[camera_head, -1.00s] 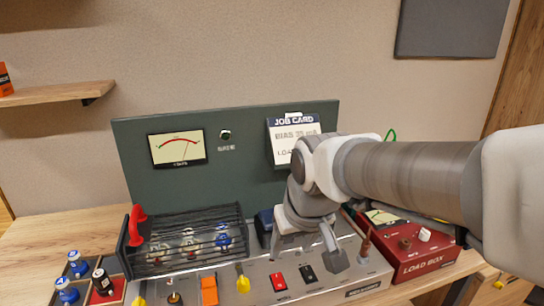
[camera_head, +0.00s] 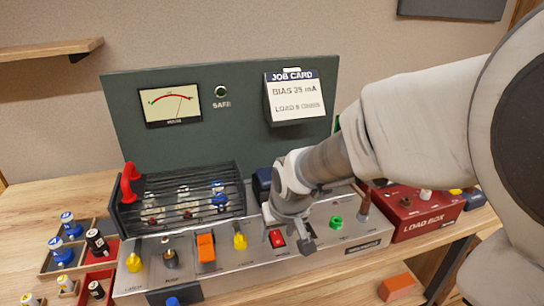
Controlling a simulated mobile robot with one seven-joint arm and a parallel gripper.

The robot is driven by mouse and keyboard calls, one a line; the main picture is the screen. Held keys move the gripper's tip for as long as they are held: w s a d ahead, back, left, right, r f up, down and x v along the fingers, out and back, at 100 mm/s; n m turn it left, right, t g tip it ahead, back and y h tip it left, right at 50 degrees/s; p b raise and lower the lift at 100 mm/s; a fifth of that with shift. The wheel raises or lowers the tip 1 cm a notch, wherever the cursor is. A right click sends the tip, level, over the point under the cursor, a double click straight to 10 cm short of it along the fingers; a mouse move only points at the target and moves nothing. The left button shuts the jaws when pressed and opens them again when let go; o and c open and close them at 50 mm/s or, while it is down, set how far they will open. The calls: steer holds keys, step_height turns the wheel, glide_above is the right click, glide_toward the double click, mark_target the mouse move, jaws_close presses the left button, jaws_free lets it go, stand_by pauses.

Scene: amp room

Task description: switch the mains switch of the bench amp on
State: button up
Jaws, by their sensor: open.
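The bench amp is a silver chassis (camera_head: 340,232) with a row of controls on its sloping front. A red rocker (camera_head: 277,239) sits right of centre; a black rocker was seen beside it and is now mostly hidden by my gripper. The labels are too small to tell which one is the mains switch. My gripper (camera_head: 288,240) is open and empty, fingers pointing down, over the red and black rockers. I cannot tell whether it touches them.
A black cage (camera_head: 180,200) with red handle covers tubes on the amp's left. Yellow knobs (camera_head: 134,262) and a green knob (camera_head: 336,221) stand on the front. A red load box (camera_head: 425,222) is right. A dark panel (camera_head: 230,130) with meter and job card stands behind.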

jaws_close()
stand_by(0.3)
steer(key=g+p, duration=0.1)
steer(key=p, duration=0.2)
steer(key=shift+w+r, duration=0.15)
steer(key=shift+r, duration=0.2)
steer(key=g+p, duration=0.1)
steer(key=p, duration=0.1)
steer(key=shift+w+a+f+h+p, duration=0.1)
steer(key=shift+w+h+p, duration=0.1)
steer(key=shift+h+p, duration=0.15)
steer(key=shift+f+g, duration=0.1)
steer(key=shift+g, duration=0.2)
